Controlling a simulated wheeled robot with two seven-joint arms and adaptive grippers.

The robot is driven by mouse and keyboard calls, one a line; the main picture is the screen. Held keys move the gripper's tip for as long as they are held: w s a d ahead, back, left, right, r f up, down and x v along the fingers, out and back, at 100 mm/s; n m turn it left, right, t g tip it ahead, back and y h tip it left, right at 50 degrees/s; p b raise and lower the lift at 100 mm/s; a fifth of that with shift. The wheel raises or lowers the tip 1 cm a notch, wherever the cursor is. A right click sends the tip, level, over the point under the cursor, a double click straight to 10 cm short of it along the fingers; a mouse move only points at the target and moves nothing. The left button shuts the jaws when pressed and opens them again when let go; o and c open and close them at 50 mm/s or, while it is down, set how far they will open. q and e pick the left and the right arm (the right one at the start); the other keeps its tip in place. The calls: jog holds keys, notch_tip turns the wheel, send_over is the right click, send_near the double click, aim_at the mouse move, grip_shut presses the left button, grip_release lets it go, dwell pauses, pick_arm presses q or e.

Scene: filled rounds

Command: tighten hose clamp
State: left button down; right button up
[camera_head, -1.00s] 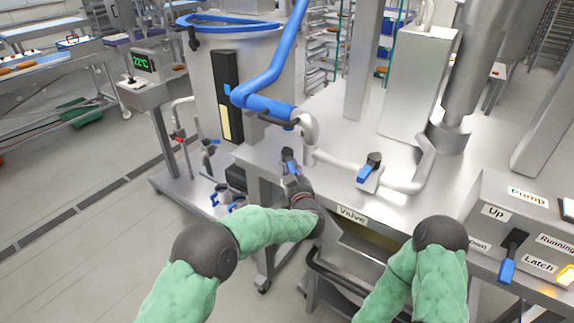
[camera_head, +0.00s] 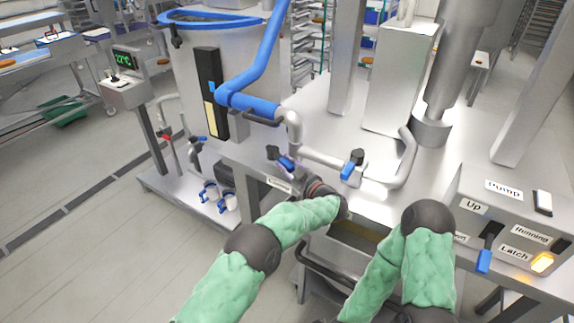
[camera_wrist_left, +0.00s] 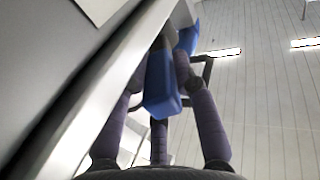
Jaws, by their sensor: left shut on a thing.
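A black lever or clamp part (camera_head: 262,120) shows at the joint. Below the pipe is a black fitting with a blue handle (camera_head: 287,163). My left gripper (camera_head: 301,172) is at this handle, partly hidden by its own wrist. In the left wrist view my fingers close around a blue handle (camera_wrist_left: 160,88). My right arm shows at the lower right, but its gripper is out of view.
Another blue-handled valve (camera_head: 352,165) sits on the pipe to the right. A control box (camera_head: 505,225) with labels and a lit lamp stands at the right edge. The tank (camera_head: 235,70) and its base are on the left. Open floor lies at lower left.

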pick_arm(q)
jog(key=shift+w+r, duration=0.1)
jog(key=shift+r, duration=0.45)
jog(key=c, duration=1.1)
grip_release()
jog(key=shift+f, duration=0.2)
jog(key=shift+f, duration=0.15)
jog(key=v, duration=1.2)
